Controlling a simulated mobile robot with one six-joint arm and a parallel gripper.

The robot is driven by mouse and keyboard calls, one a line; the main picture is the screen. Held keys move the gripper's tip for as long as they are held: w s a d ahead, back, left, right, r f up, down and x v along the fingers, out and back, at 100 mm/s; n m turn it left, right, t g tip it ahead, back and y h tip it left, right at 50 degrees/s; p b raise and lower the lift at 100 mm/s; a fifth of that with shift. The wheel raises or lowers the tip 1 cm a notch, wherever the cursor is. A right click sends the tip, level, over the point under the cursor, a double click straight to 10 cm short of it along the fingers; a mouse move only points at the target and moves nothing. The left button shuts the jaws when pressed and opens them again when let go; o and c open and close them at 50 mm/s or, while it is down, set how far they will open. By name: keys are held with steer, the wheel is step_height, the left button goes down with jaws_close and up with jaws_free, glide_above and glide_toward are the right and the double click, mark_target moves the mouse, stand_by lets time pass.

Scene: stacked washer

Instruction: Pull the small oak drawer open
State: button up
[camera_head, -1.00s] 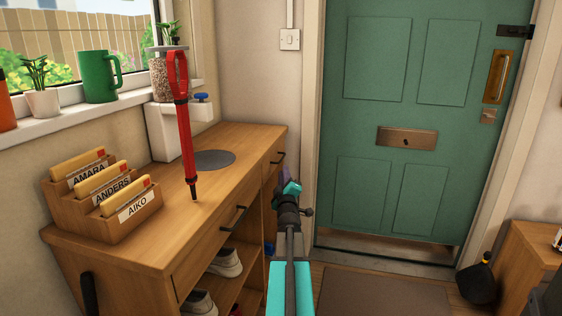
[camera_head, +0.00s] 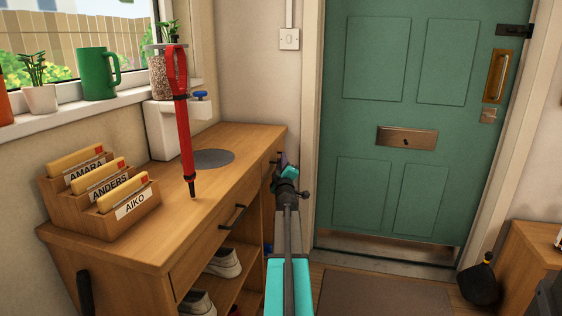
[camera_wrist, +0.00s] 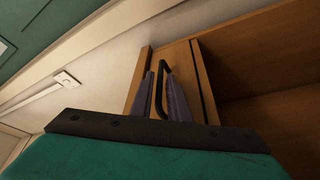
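The small oak drawer (camera_wrist: 181,58) is at the far end of the oak bench and looks closed. Its dark bar handle (camera_wrist: 161,92) is in the middle of the wrist view. My gripper (camera_wrist: 162,98) is at the drawer front with its purple-grey fingers apart, one on each side of the handle bar. I cannot tell whether either finger touches the bar. In the head view my gripper (camera_head: 283,160) is beside the far end of the bench, and partly hides the small drawer.
The oak bench (camera_head: 150,232) has a nearer drawer with a handle (camera_head: 233,216) and shoes (camera_head: 224,262) on shelves below. A letter rack (camera_head: 100,203) and a red upright tool (camera_head: 185,130) are on top. The green door (camera_head: 410,120) is beyond a mat (camera_head: 385,292).

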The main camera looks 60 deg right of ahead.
steer(key=shift+x, duration=1)
jaws_close()
stand_by(0.9)
